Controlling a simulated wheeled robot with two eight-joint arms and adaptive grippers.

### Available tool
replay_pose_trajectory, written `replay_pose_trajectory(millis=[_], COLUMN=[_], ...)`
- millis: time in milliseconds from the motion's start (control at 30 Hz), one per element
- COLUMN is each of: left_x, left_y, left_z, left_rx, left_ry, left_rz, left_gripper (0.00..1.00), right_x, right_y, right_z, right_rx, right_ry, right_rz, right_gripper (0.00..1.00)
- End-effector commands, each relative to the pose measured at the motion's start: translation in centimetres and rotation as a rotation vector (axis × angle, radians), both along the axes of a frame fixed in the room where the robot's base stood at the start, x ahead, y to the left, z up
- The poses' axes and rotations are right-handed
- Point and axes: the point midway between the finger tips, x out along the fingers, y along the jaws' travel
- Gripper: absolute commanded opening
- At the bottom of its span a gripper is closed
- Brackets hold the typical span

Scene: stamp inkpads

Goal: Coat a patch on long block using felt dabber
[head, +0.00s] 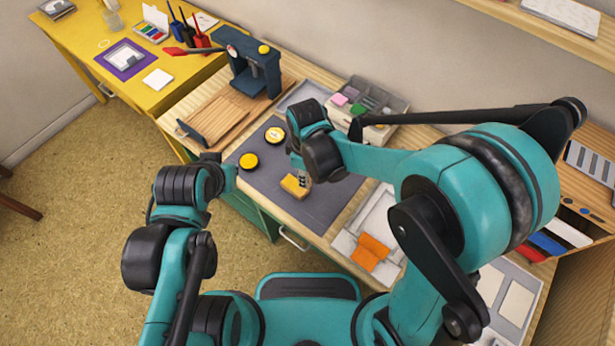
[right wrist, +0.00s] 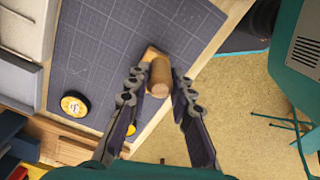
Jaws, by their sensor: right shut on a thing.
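A tan block (head: 292,187) lies on the dark gridded mat (head: 325,205), near its front edge. It also shows in the right wrist view (right wrist: 151,53), partly covered by the dabber. My right gripper (head: 304,178) is over the block's right part in the head view. In the right wrist view its fingers (right wrist: 158,92) are on both sides of a wooden cylindrical dabber (right wrist: 160,75), and it is shut on it. The dabber's lower end is over the block; I cannot tell whether they touch. My left gripper (head: 215,160) is left of the mat, its fingers unclear.
An open yellow inkpad (head: 248,161) and a round dark tin with a yellow label (head: 274,134) are on the mat's left part. A blue press (head: 252,72) and a compartment tray (head: 385,103) stand behind. An orange cloth (head: 370,251) lies to the right.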

Motion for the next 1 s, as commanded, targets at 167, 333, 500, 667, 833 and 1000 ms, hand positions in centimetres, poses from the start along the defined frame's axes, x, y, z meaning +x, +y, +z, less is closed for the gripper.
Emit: replay_pose_trajectory(millis=[167,333,500,667,833,1000], left_x=[0.0,0.0,0.0,0.0,0.0,0.0], left_y=[0.0,0.0,0.0,0.0,0.0,0.0], left_z=[1.4,1.8,1.7,1.7,1.7,1.7], left_rx=[0.000,0.000,0.000,0.000,0.000,0.000], left_ry=[0.000,0.000,0.000,0.000,0.000,0.000], left_rz=[0.000,0.000,0.000,0.000,0.000,0.000], left_gripper=[0.00,0.00,0.00,0.00,0.00,0.00], right_x=[0.3,0.4,0.4,0.4,0.4,0.4], right_y=[0.2,0.3,0.3,0.3,0.3,0.3], right_z=[1.8,2.3,2.2,2.2,2.2,2.2], right_rx=[0.000,0.000,0.000,0.000,0.000,0.000], right_ry=[0.000,0.000,0.000,0.000,0.000,0.000], right_rz=[-0.003,-0.004,-0.004,-0.004,-0.004,-0.004], right_gripper=[0.00,0.00,0.00,0.00,0.00,0.00])
